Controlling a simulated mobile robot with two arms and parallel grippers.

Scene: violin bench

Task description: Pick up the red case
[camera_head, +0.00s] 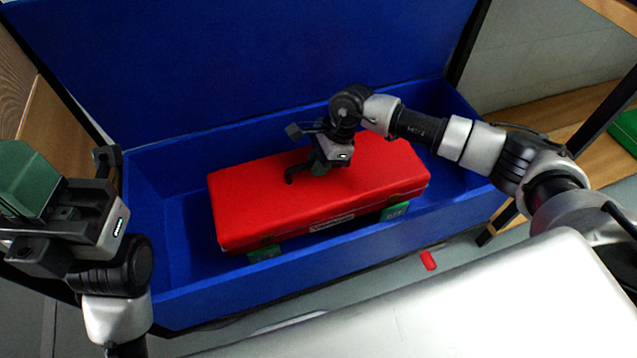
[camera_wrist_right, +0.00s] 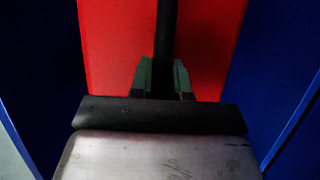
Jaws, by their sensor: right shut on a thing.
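The red case (camera_head: 240,205) lies inside a long blue open box. A pale label (camera_head: 331,222) shows on its near side. My right gripper (camera_head: 316,168) is over the middle of the case's top, shut on its dark handle (camera_head: 291,176). In the right wrist view the green fingers (camera_wrist_right: 163,78) close around the black handle bar (camera_wrist_right: 166,30), with the red case (camera_wrist_right: 115,45) beneath. Whether the case is lifted is hard to tell. My left gripper (camera_head: 35,190) is off to the left, outside the box and away from the case; its finger gap is unclear.
The blue box's near wall (camera_head: 330,262) runs in front of the case, and a tall blue panel (camera_head: 250,60) stands behind. Green pieces (camera_head: 264,253) show under the case's near edge. A small red object (camera_head: 428,260) lies outside the box. A wooden shelf (camera_head: 560,115) is at right.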

